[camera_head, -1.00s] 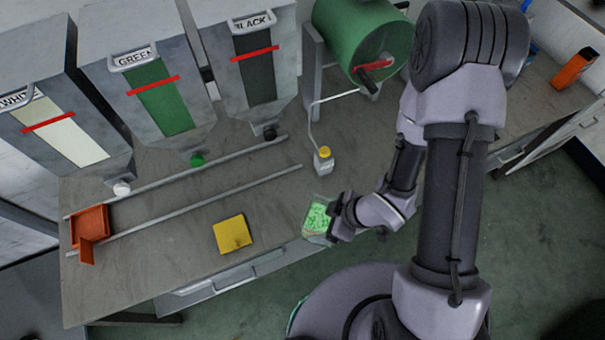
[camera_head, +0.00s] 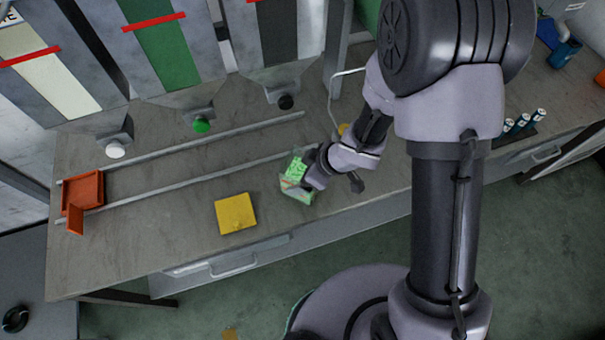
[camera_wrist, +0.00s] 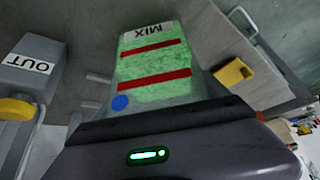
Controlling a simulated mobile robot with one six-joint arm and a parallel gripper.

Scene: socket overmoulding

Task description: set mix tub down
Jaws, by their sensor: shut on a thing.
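The mix tub (camera_head: 295,183) is a clear container with green granules inside. In the wrist view the tub (camera_wrist: 152,70) shows a MIX label, two red bands and a blue dot. My gripper (camera_head: 309,176) is shut on the tub and holds it over the front part of the bench (camera_head: 170,230), right of the yellow block. The finger contact is hidden by my wrist. I cannot tell whether the tub's base touches the bench.
The yellow block (camera_head: 235,213) lies left of the tub. Two rails (camera_head: 190,181) run behind, with an orange tray (camera_head: 82,192) at their left end. Hoppers with white, green (camera_head: 202,125) and black knobs stand at the back. Bare bench lies between rails and block.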

